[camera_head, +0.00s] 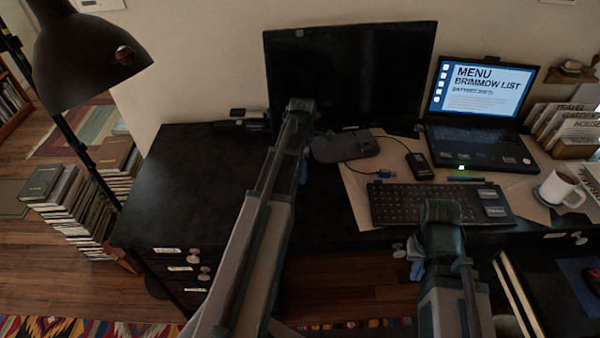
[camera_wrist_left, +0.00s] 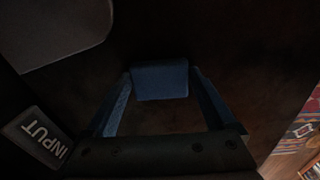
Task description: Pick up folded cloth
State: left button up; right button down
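A small blue rectangle (camera_wrist_left: 160,80), which looks like the folded cloth, lies on the dark desk top in the left wrist view. My left gripper (camera_wrist_left: 161,76) is above it, its two blue fingers spread wide, one at each side edge of the cloth. I cannot tell whether the fingertips touch it. In the head view my left arm hides the cloth, and only a bit of blue finger of my left gripper (camera_head: 304,166) shows. My right gripper (camera_head: 415,260) hangs in front of the desk edge below the keyboard; its finger opening is not clear.
The black desk (camera_head: 190,190) holds a monitor (camera_head: 350,75), laptop (camera_head: 480,95), keyboard (camera_head: 425,203), dark grey device (camera_head: 343,147), black mouse (camera_head: 418,166) and white mug (camera_head: 558,186). An INPUT label (camera_wrist_left: 38,138) lies left of the left gripper. The desk's left part is clear.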

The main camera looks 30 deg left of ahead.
pick_arm(q)
jog(key=c, duration=0.3)
jog(key=shift+c, duration=0.2)
jog(key=shift+r, duration=0.1)
jog(key=shift+r+p, duration=0.55)
jog(key=shift+p, duration=0.1)
notch_tip(320, 180, up, 3)
jog(key=p, duration=0.3)
jog(key=s+d, duration=0.3)
jog(key=d, duration=0.1)
jog(key=s+d, duration=0.7)
jog(key=d, duration=0.1)
jog(key=shift+s+d+r+p, duration=0.1)
jog(key=shift+s+r+p, duration=0.15)
jog(key=shift+r+p, duration=0.1)
